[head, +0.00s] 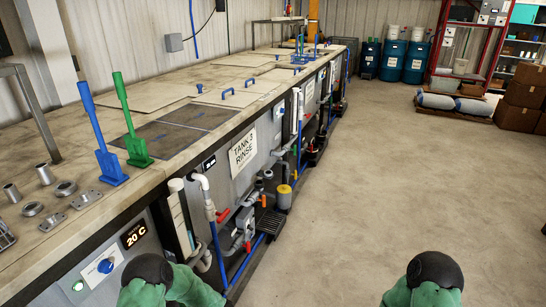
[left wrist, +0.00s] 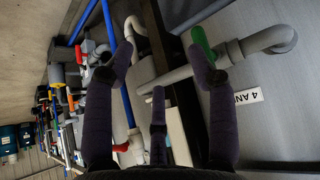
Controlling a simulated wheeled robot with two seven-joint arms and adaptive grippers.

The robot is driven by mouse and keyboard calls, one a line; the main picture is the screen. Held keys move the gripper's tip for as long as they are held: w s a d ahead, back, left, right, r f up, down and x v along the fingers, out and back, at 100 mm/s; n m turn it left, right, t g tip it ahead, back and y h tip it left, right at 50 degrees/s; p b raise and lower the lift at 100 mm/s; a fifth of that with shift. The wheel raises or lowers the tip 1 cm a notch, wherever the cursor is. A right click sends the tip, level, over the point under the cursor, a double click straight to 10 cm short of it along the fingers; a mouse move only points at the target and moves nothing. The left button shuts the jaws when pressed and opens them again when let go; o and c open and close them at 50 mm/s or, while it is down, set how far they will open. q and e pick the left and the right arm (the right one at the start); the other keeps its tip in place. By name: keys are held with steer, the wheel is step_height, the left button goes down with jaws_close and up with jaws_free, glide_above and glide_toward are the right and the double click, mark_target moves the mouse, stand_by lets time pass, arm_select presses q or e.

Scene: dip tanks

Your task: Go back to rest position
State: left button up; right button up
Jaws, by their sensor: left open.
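My left gripper (left wrist: 160,62) shows in the left wrist view with its dark fingers spread apart and nothing between them. It faces the side of the tank line, with white and grey pipes (left wrist: 180,72) beyond the fingers. I cannot tell how far the fingertips are from these pipes. In the head view only green parts of my two arms show at the bottom edge, and neither gripper is seen there. My right gripper is in no view.
The tank bench (head: 110,206) runs along the left. A blue paddle (head: 108,160) and a green paddle (head: 134,146) stand upright on it. Metal fittings (head: 65,188) lie nearer. Pipes and valves (head: 214,215) stick out from its front. The floor (head: 375,190) to the right is clear.

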arm_select(q)
steer(key=s+d+m+g+h, duration=0.1)
steer(key=s+d+m+h, duration=0.1)
steer(key=s+d, duration=0.3)
steer(key=s+d+m+g+h, duration=0.2)
steer(key=s+d+h, duration=0.2)
steer(key=s, duration=1)
steer(key=s+d+m+g+h, duration=0.2)
steer(key=s+d+m+h, duration=0.1)
steer(key=s+d, duration=0.4)
steer(key=shift+s, duration=1.25)
steer(key=shift+r, duration=0.1)
